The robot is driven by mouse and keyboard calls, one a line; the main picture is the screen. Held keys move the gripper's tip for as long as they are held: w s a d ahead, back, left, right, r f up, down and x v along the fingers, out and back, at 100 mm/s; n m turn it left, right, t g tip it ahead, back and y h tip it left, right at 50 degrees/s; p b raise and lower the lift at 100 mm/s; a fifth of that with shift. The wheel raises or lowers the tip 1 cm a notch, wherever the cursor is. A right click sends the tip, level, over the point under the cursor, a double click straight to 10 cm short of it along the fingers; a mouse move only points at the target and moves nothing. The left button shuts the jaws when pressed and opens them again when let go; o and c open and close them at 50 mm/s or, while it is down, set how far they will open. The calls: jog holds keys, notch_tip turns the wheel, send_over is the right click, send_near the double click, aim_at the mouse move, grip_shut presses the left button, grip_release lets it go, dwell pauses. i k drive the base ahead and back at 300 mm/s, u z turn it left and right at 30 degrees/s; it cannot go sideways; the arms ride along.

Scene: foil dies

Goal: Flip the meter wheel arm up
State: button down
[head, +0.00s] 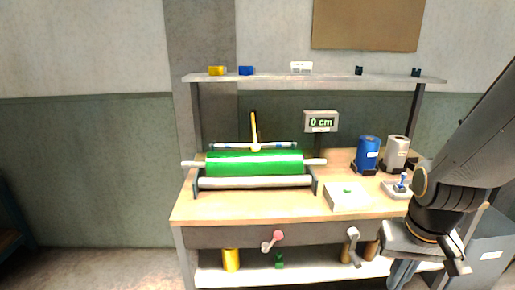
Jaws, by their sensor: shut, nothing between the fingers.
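The meter wheel arm (254,129) is a thin yellow bar with a dark upper part, behind the green foil roll (255,163) on the bench. It stands steeply, with its pale lower end at the roll's top back edge; whether it touches the foil I cannot tell. The meter display (321,122) to its right reads "0 cm". My gripper (428,262) is at the lower right, in front of the bench's right end, far from the meter wheel arm. It is shut and empty. Its fingers are small and partly hard to make out.
A blue canister (367,153) and a grey canister (395,153) stand at the bench's right. A white box with a green button (347,195) and a small joystick box (398,188) sit in front. Two crank handles (272,241) (351,245) stick out from the front. A shelf (310,79) spans above.

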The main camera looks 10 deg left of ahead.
aim_at(256, 146)
jog(key=u, duration=0.5)
jog(key=i, duration=1.15)
jog(key=z, duration=0.45)
